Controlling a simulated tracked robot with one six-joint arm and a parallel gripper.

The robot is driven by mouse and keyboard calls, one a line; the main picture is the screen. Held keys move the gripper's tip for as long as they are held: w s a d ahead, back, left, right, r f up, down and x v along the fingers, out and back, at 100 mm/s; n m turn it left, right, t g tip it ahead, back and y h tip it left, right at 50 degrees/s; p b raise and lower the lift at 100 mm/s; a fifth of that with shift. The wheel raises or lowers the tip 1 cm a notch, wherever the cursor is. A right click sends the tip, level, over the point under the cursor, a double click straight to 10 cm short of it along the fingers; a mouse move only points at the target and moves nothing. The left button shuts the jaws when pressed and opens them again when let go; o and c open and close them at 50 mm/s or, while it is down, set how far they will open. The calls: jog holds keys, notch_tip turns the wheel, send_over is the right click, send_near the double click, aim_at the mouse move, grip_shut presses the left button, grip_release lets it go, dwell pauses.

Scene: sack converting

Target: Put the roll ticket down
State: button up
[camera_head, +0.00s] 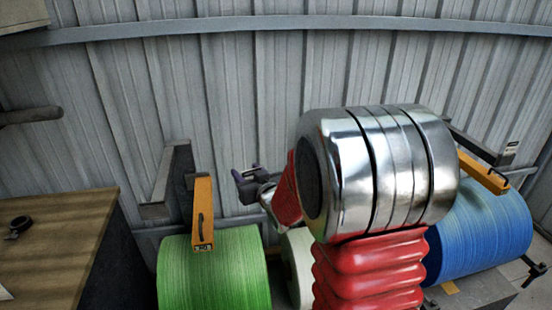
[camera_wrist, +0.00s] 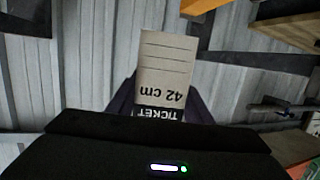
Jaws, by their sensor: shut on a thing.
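The roll ticket (camera_wrist: 166,68) is a pale card with ruled lines, a "42 cm" marking and a dark band reading "TICKET", upside down in the wrist view. My gripper (camera_wrist: 163,98) is shut on its lower end, with a dark finger on each side. In the head view my gripper (camera_head: 250,183) is a small dark shape in front of the wall, above and right of the green roll. The ticket cannot be made out there. My own arm hides part of the middle of that view.
A green roll (camera_head: 214,272), a partly hidden white roll (camera_head: 299,265) and a blue roll (camera_head: 485,235) stand in a row. Orange bars (camera_head: 202,212) reach over the green and blue rolls. A wooden tabletop (camera_head: 55,235) at left holds a small dark object (camera_head: 18,226). A corrugated wall (camera_head: 230,100) stands behind.

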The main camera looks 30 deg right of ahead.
jog(key=s+a+f, duration=0.1)
jog(key=a+f, duration=0.2)
jog(key=a, duration=0.4)
jog(key=s+a+f, duration=0.1)
jog(key=a+f, duration=0.3)
jog(key=a, duration=0.3)
jog(key=shift+s+n+y, duration=0.15)
jog(key=shift+n+y, duration=0.15)
jog(key=shift+y, duration=0.1)
jog(key=shift+a, duration=0.1)
